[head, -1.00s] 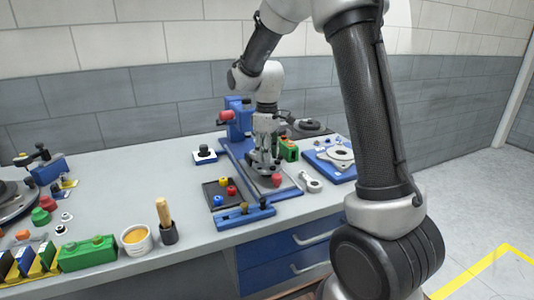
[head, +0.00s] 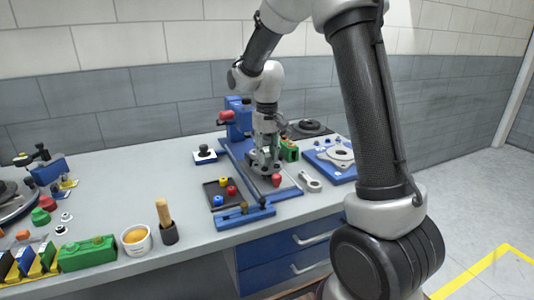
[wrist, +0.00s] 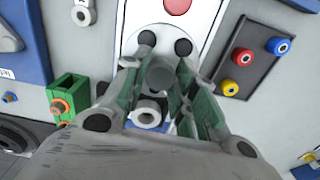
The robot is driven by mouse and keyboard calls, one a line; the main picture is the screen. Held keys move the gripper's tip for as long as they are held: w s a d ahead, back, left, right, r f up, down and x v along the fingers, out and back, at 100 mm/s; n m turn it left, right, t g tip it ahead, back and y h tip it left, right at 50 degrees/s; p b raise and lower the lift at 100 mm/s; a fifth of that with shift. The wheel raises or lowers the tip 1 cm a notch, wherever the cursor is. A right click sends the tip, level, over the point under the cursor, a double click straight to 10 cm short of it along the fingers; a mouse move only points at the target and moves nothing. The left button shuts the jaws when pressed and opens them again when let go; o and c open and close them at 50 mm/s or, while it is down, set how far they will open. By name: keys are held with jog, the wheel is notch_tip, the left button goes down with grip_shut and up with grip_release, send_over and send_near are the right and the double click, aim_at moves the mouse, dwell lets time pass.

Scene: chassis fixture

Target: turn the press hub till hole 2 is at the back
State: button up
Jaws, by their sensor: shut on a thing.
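The press hub (wrist: 158,75) shows in the wrist view as a grey round post between my fingertips. My gripper (wrist: 160,78) is shut on it from both sides. Two dark round spots (wrist: 183,47) sit just beyond the post, and a white ring (wrist: 147,112) sits on the near side. I cannot read any hole numbers, so which one is hole 2 cannot be told. In the head view my gripper (head: 265,158) points down at the blue press fixture (head: 237,120), and its fingers hide most of the hub.
A red knob (head: 276,180) stands in front of the hub. A dark tray (head: 219,193) with coloured pegs is at the left, and a green block (head: 289,151) stands close at the right. A blue board (head: 335,170) with a grey flange lies further right.

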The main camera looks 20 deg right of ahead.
aim_at(267, 155)
dwell(0.3)
jog(key=o, duration=1.1)
jog(key=shift+c, duration=0.2)
notch_tip(267, 155, up, 12)
